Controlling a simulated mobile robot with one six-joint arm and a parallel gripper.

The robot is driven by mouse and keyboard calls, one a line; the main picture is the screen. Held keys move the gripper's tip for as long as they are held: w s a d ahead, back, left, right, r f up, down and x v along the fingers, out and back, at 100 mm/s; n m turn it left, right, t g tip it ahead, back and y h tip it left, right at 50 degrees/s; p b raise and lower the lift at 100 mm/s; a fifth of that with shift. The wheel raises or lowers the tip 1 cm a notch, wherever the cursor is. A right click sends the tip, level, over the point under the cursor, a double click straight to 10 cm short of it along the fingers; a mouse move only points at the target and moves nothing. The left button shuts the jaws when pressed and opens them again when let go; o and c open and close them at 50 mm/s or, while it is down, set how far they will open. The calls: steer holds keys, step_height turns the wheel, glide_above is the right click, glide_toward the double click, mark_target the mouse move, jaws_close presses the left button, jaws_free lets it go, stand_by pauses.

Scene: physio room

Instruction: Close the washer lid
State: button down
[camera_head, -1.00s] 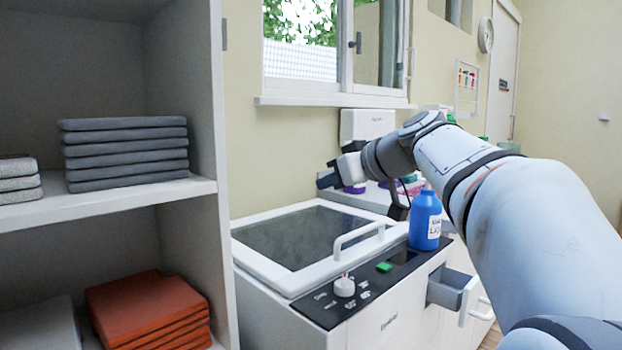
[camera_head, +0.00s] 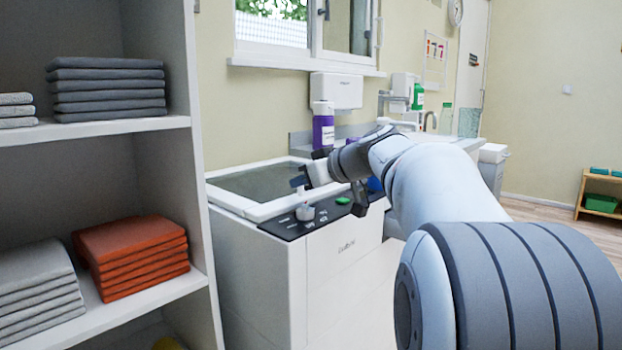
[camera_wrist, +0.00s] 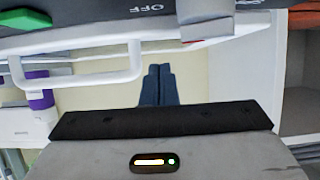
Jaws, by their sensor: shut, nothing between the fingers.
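The washer (camera_head: 345,252) is white with a black control panel (camera_head: 325,216). Its lid (camera_head: 226,195), a white frame around a dark pane, looks down flat on the top; whether it is fully seated I cannot tell. My gripper (camera_head: 298,183) is shut and empty, by the lid's front edge above the panel. In the wrist view the shut fingers (camera_wrist: 158,84) are beside the white lid handle (camera_wrist: 85,78), apart from it in the picture. In the head view my gripper and arm hide the handle.
A white knob (camera_head: 305,211) and a green button (camera_head: 343,200) are on the panel. A purple bottle (camera_head: 323,130) stands behind the washer. A shelf with orange towels (camera_head: 133,257) is close on the left.

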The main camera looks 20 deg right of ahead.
steer(key=shift+d, duration=0.3)
steer(key=shift+d+r+p, duration=0.1)
steer(key=shift+r+p, duration=0.2)
steer(key=shift+r, duration=0.2)
steer(key=s+d+p, duration=0.3)
steer(key=s+d, duration=0.1)
steer(key=s, duration=0.4)
steer(key=s+a+r+m+g+h+p, duration=0.1)
steer(key=s+a+r+m+g+p, duration=0.15)
steer(key=s+a+p, duration=0.45)
steer(key=s+a+r+m+g+h+p, duration=0.1)
steer(key=s+a+r+g+p, duration=0.15)
steer(key=p, duration=0.95)
steer(key=s+a+r+m+g+h+p, duration=0.1)
steer(key=s+r+g+h+p, duration=0.1)
steer(key=s+p, duration=0.4)
steer(key=s+a+r+m+g+h+p, duration=0.1)
steer(key=s+p, duration=0.5)
steer(key=p, duration=0.6)
step_height(320, 180, up, 3)
steer(key=shift+s+a+f+g+h, duration=0.15)
steer(key=shift+s+a+g+h, duration=0.25)
steer(key=shift+h, duration=0.2)
